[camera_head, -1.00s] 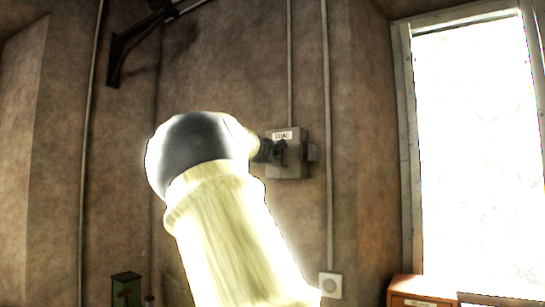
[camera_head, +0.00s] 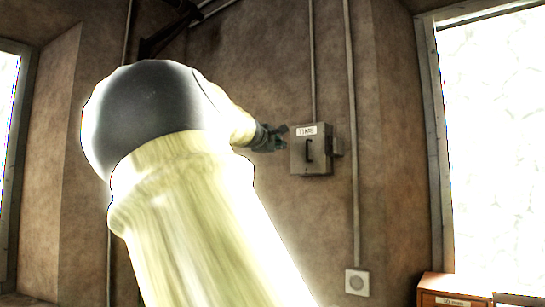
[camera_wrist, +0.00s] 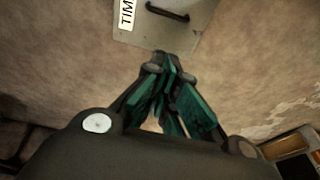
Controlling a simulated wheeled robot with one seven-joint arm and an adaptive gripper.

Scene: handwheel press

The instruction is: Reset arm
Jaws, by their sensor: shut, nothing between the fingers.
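My gripper (camera_head: 280,136) is at the end of my pale arm, just left of a grey wall box in the head view. In the wrist view my gripper (camera_wrist: 170,62) has its green fingers drawn together at the tips, with nothing between them. The grey box (camera_head: 312,165) has a dark handle (camera_head: 309,149) on its front and a white label on top. In the wrist view the box (camera_wrist: 187,34) and its dark handle (camera_wrist: 168,11) lie beyond the fingertips, and the label is partly cut off. The fingers look apart from the handle.
Vertical conduits run up the wall, one beside the box. A wall socket (camera_head: 357,282) is low on the wall. A bright window (camera_head: 500,150) is at the right, with an orange-brown cabinet (camera_head: 450,288) below it. A dark bracket (camera_head: 170,30) is high on the wall.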

